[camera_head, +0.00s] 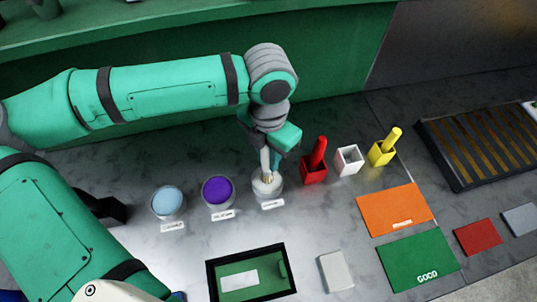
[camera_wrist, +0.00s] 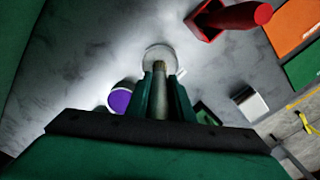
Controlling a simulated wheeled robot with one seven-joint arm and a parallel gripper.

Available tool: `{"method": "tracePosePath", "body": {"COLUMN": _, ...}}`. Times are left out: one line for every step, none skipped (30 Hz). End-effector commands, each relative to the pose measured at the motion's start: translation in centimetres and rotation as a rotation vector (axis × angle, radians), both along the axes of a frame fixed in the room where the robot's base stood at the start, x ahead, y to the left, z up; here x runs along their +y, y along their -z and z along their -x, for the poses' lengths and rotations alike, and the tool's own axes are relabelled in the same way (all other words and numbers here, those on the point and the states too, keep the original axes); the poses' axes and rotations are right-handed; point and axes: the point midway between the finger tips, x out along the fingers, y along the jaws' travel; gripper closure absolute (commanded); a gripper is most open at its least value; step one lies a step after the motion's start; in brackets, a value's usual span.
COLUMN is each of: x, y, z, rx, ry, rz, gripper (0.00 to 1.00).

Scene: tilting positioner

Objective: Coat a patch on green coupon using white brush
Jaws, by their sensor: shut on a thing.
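My gripper (camera_head: 266,150) is shut on the white brush (camera_head: 265,162) and holds it about upright, handle up. In the wrist view the brush (camera_wrist: 160,98) shows between the two dark green fingers of my gripper (camera_wrist: 161,88). The brush's lower end is at the mouth of a whitish cup (camera_head: 267,187); I cannot tell how deep it sits. The same cup shows in the wrist view (camera_wrist: 157,54). A green piece (camera_head: 272,292) with a white rectangle on it lies inside a black frame at the bottom; it appears to be the green coupon.
Light blue (camera_head: 167,201) and purple (camera_head: 217,191) cups stand left of the whitish cup. A red brush in its holder (camera_head: 314,170), an empty white holder (camera_head: 347,161) and a yellow one (camera_head: 381,154) stand right. Orange (camera_head: 385,208) and green GOOD (camera_head: 410,262) mats lie front right.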

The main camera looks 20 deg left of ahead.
Motion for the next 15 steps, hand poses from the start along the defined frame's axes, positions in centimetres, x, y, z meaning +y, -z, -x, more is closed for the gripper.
{"method": "tracePosePath", "body": {"x": -0.01, "y": 0.05, "z": -0.01, "rx": 0.0, "ry": 0.0, "rz": 0.0, "gripper": 1.0}}
{"method": "tracePosePath", "body": {"x": -0.01, "y": 0.08, "z": -0.01, "rx": 0.0, "ry": 0.0, "rz": 0.0, "gripper": 1.0}}
{"method": "tracePosePath", "body": {"x": -0.01, "y": 0.12, "z": -0.01, "rx": 0.0, "ry": 0.0, "rz": 0.0, "gripper": 1.0}}
{"method": "tracePosePath", "body": {"x": -0.01, "y": 0.15, "z": -0.01, "rx": 0.0, "ry": 0.0, "rz": 0.0, "gripper": 1.0}}
{"method": "tracePosePath", "body": {"x": -0.01, "y": 0.18, "z": -0.01, "rx": 0.0, "ry": 0.0, "rz": 0.0, "gripper": 1.0}}
{"method": "tracePosePath", "body": {"x": -0.02, "y": 0.22, "z": 0.0, "rx": 0.0, "ry": 0.0, "rz": 0.0, "gripper": 1.0}}
{"method": "tracePosePath", "body": {"x": -0.02, "y": 0.25, "z": -0.02, "rx": 0.0, "ry": 0.0, "rz": 0.0, "gripper": 1.0}}
{"method": "tracePosePath", "body": {"x": -0.03, "y": 0.28, "z": -0.01, "rx": 0.0, "ry": 0.0, "rz": 0.0, "gripper": 1.0}}
{"method": "tracePosePath", "body": {"x": -0.03, "y": 0.32, "z": -0.01, "rx": 0.0, "ry": 0.0, "rz": 0.0, "gripper": 1.0}}
{"method": "tracePosePath", "body": {"x": -0.03, "y": 0.35, "z": -0.01, "rx": 0.0, "ry": 0.0, "rz": 0.0, "gripper": 1.0}}
{"method": "tracePosePath", "body": {"x": -0.03, "y": 0.38, "z": -0.01, "rx": 0.0, "ry": 0.0, "rz": 0.0, "gripper": 1.0}}
{"method": "tracePosePath", "body": {"x": -0.03, "y": 0.42, "z": -0.01, "rx": 0.0, "ry": 0.0, "rz": 0.0, "gripper": 1.0}}
{"method": "tracePosePath", "body": {"x": -0.03, "y": 0.45, "z": -0.01, "rx": 0.0, "ry": 0.0, "rz": 0.0, "gripper": 1.0}}
{"method": "tracePosePath", "body": {"x": -0.03, "y": 0.48, "z": -0.01, "rx": 0.0, "ry": 0.0, "rz": 0.001, "gripper": 1.0}}
{"method": "tracePosePath", "body": {"x": -0.03, "y": 0.53, "z": -0.01, "rx": 0.0, "ry": 0.0, "rz": 0.001, "gripper": 1.0}}
